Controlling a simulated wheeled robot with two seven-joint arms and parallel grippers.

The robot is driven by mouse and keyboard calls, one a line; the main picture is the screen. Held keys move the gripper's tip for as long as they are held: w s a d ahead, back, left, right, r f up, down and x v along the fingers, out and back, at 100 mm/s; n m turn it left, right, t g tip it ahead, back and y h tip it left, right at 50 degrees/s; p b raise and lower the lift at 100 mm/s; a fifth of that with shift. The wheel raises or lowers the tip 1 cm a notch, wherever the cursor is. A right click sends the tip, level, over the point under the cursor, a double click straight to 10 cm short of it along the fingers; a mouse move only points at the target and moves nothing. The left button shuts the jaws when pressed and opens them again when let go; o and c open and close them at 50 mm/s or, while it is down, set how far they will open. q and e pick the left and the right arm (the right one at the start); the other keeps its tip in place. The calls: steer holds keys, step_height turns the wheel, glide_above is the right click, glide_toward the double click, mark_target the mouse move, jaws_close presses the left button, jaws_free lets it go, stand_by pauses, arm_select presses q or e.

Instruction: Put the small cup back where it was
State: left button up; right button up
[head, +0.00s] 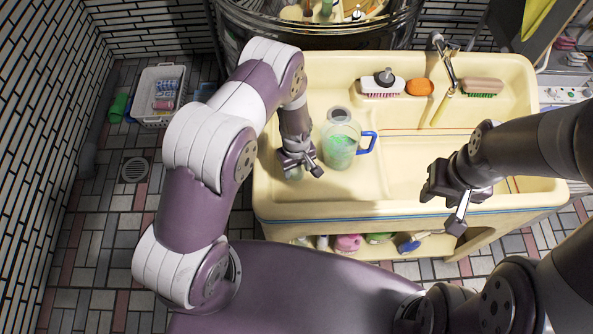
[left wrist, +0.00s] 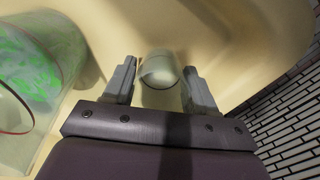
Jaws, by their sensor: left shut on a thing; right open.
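The small cup is a pale, see-through cup; in the left wrist view the cup (left wrist: 160,70) sits between the two fingers of my left gripper (left wrist: 160,82). In the head view my left gripper (head: 302,164) is low over the left part of the cream sink top, and the cup (head: 293,173) is mostly hidden by it. The gripper is shut on the cup. I cannot tell whether the cup touches the surface. My right gripper (head: 455,200) is open and empty above the sink's right front edge.
A clear pitcher (head: 340,150) with a blue handle and green pattern stands just right of my left gripper; it also shows in the left wrist view (left wrist: 35,75). Brushes (head: 382,86), an orange sponge (head: 419,87) and a tap (head: 443,58) are at the sink's back. The middle surface is clear.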

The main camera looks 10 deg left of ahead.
mark_target(296, 170)
arm_select(q)
steer(key=shift+f, duration=0.9)
steer(key=shift+a+f, duration=0.1)
steer(key=shift+f, duration=0.35)
